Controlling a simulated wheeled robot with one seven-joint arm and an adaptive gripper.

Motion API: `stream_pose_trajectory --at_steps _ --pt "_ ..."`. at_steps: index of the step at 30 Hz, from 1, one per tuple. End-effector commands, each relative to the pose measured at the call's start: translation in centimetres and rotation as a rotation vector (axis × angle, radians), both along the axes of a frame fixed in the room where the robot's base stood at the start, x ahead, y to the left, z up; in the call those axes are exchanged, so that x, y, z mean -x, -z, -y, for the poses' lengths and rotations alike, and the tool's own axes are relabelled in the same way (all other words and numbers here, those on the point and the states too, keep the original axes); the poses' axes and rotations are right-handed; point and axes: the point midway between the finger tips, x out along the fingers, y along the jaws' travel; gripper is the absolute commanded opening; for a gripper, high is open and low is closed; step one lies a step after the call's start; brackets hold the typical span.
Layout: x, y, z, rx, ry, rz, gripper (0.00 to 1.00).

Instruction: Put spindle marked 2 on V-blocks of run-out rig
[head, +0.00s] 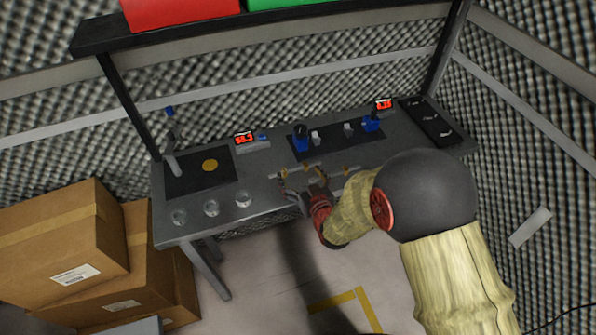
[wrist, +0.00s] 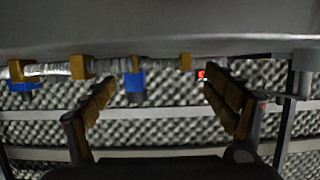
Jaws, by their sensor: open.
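Slim silver spindles (head: 297,173) with ochre supports or collars lie near the front middle of the grey table in the head view; no number is readable. In the wrist view a silver shaft (wrist: 110,67) with ochre pieces spans the upper left, with blue pieces below it. My gripper (head: 293,190) is at the table's front edge, beside the spindles; part of them is hidden by it. In the wrist view my gripper (wrist: 160,98) is open, its fingers apart with nothing held. The run-out rig (head: 335,142) is a dark plate behind, with pale blocks (head: 347,129) and blue end units.
Glass jars (head: 211,208) stand at the table's front left, by a dark mat (head: 190,178) with a gold disc. Red displays (head: 246,139) stand at the back. A black tray (head: 428,122) lies far right. Cardboard boxes (head: 65,235) are left of the table.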

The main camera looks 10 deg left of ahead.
Motion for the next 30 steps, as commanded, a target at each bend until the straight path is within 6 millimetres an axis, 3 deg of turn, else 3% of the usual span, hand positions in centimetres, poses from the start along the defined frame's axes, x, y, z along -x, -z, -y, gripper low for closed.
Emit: stream_pose_trajectory --at_steps 9,15,26,30 --pt "5.4 -2.3 3.4 -0.001 0.000 0.001 0.86" --pt "7.5 -2.9 4.7 0.000 0.000 0.000 0.86" --pt "8.1 -3.2 5.1 0.001 0.002 0.000 0.86" --pt "6.8 -4.9 6.2 0.020 0.032 -0.022 0.86"
